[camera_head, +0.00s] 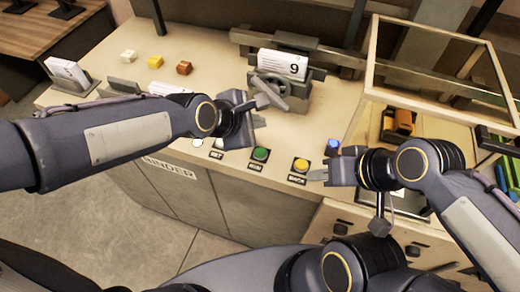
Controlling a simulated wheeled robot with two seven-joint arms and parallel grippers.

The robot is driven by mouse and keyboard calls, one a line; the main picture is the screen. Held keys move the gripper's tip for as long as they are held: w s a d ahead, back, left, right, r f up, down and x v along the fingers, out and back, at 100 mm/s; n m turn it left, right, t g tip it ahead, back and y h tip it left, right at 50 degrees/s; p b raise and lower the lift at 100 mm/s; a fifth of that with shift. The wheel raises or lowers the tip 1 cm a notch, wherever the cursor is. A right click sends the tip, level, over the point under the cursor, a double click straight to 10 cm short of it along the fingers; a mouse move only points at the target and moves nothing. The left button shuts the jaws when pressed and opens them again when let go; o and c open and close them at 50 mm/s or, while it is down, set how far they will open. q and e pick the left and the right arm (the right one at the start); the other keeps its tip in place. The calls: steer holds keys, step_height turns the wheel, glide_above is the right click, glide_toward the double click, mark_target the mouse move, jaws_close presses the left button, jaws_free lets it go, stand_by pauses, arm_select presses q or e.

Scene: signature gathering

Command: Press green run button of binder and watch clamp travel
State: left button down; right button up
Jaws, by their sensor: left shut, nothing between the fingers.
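The green button (260,154) sits on a dark square plate near the front edge of the binder counter (210,60). My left gripper (264,97) is shut and empty, above and behind the green button and apart from it. The binder clamp (290,42) stands at the back with a white block of pages marked 9 (283,64) in it. The gripper partly covers the clamp's lower front. My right gripper (318,174) is low at the right, close to the yellow button; its finger gap is unclear.
A yellow button (300,165), a blue button (333,144) and white buttons (217,142) flank the green one. White, yellow and brown blocks (155,62) lie at the back left. A framed clear box (440,25) stands on the right.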

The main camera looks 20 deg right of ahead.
mark_target(257, 155)
arm_select(q)
step_height(257, 155, down, 8)
steer(key=b, duration=0.7)
steer(key=shift+f+b, duration=0.35)
steer(key=shift+b, duration=0.05)
stand_by(1.4)
steer(key=shift+f, duration=0.4)
